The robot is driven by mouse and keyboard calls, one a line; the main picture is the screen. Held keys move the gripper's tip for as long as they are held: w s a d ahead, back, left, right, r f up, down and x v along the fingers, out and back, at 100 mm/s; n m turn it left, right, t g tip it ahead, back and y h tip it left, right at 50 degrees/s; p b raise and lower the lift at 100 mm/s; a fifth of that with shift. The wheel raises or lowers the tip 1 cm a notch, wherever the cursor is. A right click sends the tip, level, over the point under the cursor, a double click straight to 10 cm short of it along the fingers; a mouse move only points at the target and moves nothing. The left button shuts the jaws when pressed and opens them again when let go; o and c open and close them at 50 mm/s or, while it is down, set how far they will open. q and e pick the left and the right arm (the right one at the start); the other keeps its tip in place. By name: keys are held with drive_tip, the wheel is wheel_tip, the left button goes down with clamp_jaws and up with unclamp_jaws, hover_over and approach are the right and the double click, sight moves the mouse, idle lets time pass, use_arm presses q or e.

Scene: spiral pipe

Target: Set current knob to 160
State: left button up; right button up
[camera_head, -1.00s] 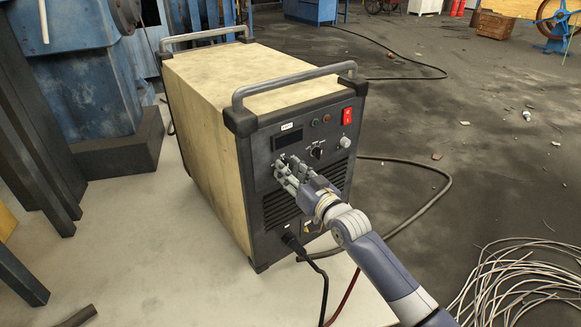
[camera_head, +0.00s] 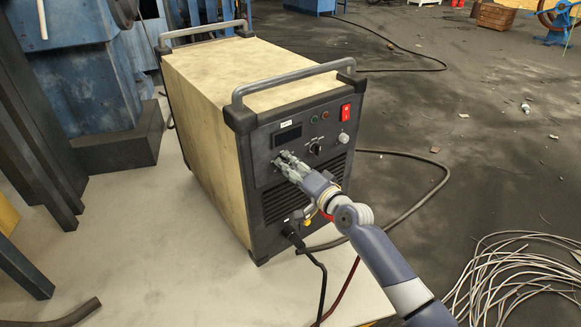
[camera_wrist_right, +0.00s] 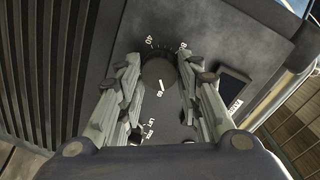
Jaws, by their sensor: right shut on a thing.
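The current knob (camera_wrist_right: 159,72) is a round dark dial with a white pointer mark and a numbered scale around it, in the right wrist view. I cannot read its setting surely. It sits on the front panel of the beige and black power unit (camera_head: 205,90). My right gripper (camera_head: 279,160) is at the left part of that panel, just below the display (camera_head: 287,137), and covers the knob in the head view. In the wrist view its fingers (camera_wrist_right: 160,75) lie on both sides of the knob, shut on it. My left gripper is in neither view.
A black selector knob (camera_head: 314,149), a grey knob (camera_head: 344,139) and a red switch (camera_head: 346,112) are right of my gripper. Cables plug in low on the front. A wire coil (camera_head: 520,275) lies at the lower right. Blue machinery (camera_head: 90,80) stands at the left.

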drive_tip(key=shift+m, duration=1.4)
drive_tip(key=o, duration=1.1)
drive_tip(key=shift+c, duration=0.2)
drive_tip(key=f+v, duration=0.1)
drive_tip(key=v, duration=1.1)
drive_tip(key=shift+r, duration=0.4)
drive_tip(key=shift+d, duration=0.1)
